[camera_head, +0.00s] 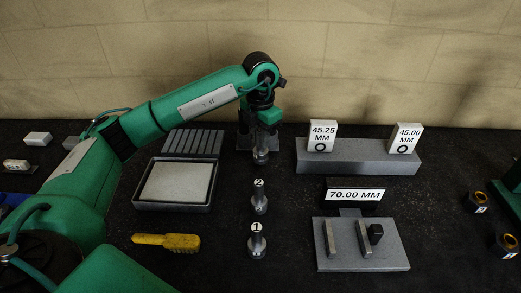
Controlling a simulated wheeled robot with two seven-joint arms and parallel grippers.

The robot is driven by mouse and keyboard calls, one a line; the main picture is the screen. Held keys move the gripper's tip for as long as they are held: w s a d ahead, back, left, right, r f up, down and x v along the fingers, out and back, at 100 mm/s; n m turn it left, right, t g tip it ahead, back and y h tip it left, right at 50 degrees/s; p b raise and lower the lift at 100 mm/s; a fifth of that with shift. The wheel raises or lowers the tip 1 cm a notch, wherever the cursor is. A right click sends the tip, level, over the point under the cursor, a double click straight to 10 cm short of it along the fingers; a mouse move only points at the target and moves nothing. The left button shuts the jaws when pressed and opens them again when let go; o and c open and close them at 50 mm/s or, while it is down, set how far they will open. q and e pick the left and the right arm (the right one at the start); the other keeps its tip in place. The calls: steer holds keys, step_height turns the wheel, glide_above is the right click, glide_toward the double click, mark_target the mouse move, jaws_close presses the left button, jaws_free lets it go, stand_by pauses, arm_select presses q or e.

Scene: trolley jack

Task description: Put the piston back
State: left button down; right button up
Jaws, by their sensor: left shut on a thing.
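My left arm reaches in from the left. Its gripper (262,143) points down at the back middle of the dark bench. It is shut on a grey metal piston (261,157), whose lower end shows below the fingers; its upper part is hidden. I cannot tell whether the piston touches the bench. Two similar metal parts stand upright in line in front of it, one labelled 2 (259,198) and one labelled 1 (257,242). A dark grey block (243,143) stands behind the gripper. My right gripper is not in view.
A grey-lined tray (138,205) and a slotted plate (192,141) lie left of the gripper. A yellow-handled brush (165,241) lies in front. At right are a long grey block (357,157) with two labelled blocks, a 70.00 MM sign (354,195) and a plate (385,257).

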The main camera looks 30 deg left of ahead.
mark_target(261, 154)
arm_select(q)
step_height(261, 154, down, 2)
steer(key=shift+f, duration=0.1)
step_height(261, 154, down, 4)
steer(key=shift+p, duration=0.75)
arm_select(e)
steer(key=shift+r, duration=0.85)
arm_select(q)
steer(key=shift+f, duration=0.2)
steer(key=c, duration=1.3)
jaws_free()
steer(key=shift+o, duration=0.2)
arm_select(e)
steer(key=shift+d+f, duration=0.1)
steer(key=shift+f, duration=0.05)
